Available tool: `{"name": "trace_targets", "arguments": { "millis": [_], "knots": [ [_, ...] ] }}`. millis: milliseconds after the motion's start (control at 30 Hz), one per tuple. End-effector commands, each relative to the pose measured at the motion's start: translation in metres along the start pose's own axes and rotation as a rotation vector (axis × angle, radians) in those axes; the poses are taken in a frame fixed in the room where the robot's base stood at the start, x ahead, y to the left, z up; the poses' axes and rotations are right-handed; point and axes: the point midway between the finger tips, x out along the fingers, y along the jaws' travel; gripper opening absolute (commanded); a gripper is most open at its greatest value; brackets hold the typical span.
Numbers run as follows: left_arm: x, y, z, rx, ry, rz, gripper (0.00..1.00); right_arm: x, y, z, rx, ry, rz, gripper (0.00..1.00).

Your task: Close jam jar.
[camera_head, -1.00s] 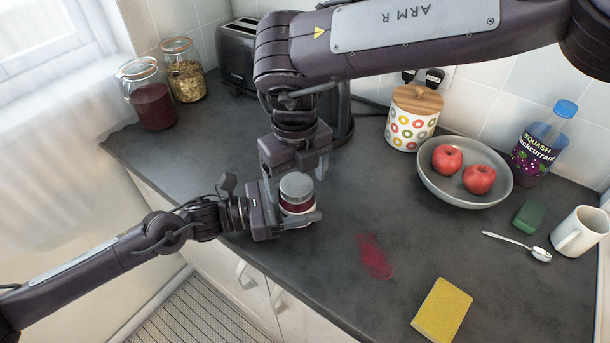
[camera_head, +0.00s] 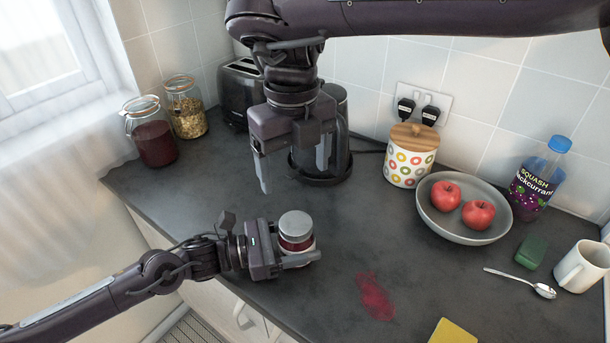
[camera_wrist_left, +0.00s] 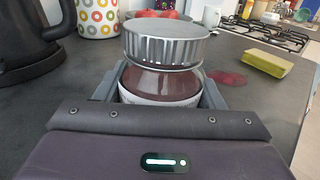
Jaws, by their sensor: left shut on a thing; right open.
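The jam jar (camera_head: 296,240) stands upright near the front edge of the counter, with dark red jam inside. Its silver lid (camera_head: 295,223) sits on top. In the left wrist view the lid (camera_wrist_left: 165,43) covers the mouth of the jar (camera_wrist_left: 160,85) and looks slightly tilted; I cannot tell if it is screwed tight. My left gripper (camera_head: 291,258) is shut on the jar's body, its fingers on either side. My right gripper (camera_head: 292,165) is open and empty, above and behind the jar, apart from the lid.
A red jam smear (camera_head: 375,296) and a yellow sponge (camera_head: 452,333) lie right of the jar. Behind stand a kettle (camera_head: 338,150), a patterned canister (camera_head: 408,165) and a bowl (camera_head: 432,212) of apples. A spoon (camera_head: 520,282) and mug (camera_head: 580,265) are at right.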

Motion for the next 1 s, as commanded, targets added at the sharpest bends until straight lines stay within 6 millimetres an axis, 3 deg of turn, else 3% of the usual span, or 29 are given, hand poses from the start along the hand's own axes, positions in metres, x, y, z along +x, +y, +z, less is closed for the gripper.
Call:
{"name": "trace_targets", "arguments": {
  "millis": [233,267,433,767,1000],
  "knots": [
    [0.0,0.0,0.001,0.002,-0.002,0.0,0.0,-0.001,0.0,0.0,-0.001,0.0,0.0,0.79],
    [0.0,0.0,0.001,0.002,-0.002,0.0,0.67,-0.001,0.0,0.0,0.0,0.0,0.0,0.79],
    [0.0,0.0,0.001,0.001,-0.002,0.0,0.88,0.0,0.0,0.0,0.0,0.0,0.0,0.79],
    [-0.004,0.0,-0.001,0.001,0.001,0.001,0.88,0.002,0.0,0.0,0.0,0.0,0.0,0.79],
    [-0.041,0.0,-0.003,0.002,0.003,0.002,0.88,0.016,0.0,0.0,0.0,0.0,0.0,0.79]
  ]
}}
